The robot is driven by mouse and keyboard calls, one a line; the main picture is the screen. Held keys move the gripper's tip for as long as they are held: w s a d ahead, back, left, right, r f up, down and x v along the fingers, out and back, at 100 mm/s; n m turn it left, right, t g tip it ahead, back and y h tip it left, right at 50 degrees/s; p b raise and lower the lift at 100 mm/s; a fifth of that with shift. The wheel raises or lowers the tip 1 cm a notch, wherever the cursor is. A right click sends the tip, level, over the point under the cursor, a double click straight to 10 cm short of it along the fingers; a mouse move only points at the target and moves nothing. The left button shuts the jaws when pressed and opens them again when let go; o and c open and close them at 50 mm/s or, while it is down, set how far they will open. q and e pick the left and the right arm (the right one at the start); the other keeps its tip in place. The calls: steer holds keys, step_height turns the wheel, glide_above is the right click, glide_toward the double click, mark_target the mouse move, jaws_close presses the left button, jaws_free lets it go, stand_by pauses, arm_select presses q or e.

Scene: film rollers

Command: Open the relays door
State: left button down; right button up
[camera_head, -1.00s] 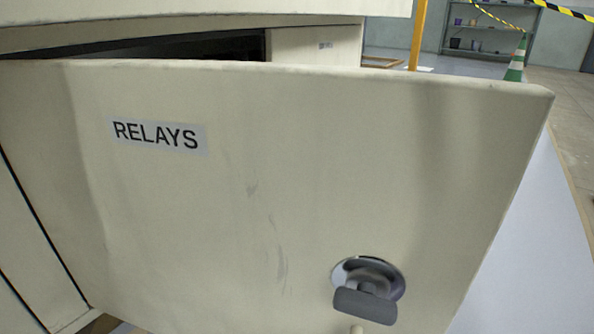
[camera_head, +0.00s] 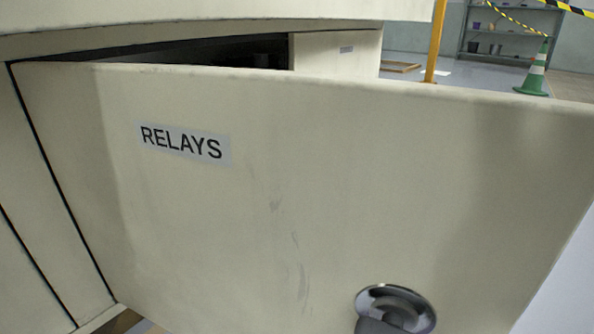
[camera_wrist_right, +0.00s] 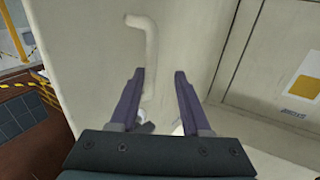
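The cream relays door (camera_head: 330,190), labelled "RELAYS", stands ajar in the head view. A dark gap (camera_head: 200,50) shows above its top edge, and its left edge meets the cabinet. A round metal latch (camera_head: 396,308) with a dark grey knob is cut off by the bottom edge. In the right wrist view, my right gripper (camera_wrist_right: 160,78) is open beside a cream panel. A bent cream handle bar (camera_wrist_right: 151,50) runs down between its fingers, closer to the left finger; I cannot tell whether they touch. My left gripper is not in view.
The cabinet's top panel (camera_head: 200,20) overhangs the door. A green and white cone (camera_head: 533,78), a yellow post (camera_head: 434,42) and a shelf (camera_head: 508,32) stand behind at the right. A panel with a yellow label (camera_wrist_right: 308,80) is at the right in the wrist view.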

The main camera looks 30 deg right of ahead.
steer(key=shift+s+d, duration=0.2)
steer(key=s, duration=1)
steer(key=shift+a, duration=0.25)
steer(key=shift+w, duration=0.1)
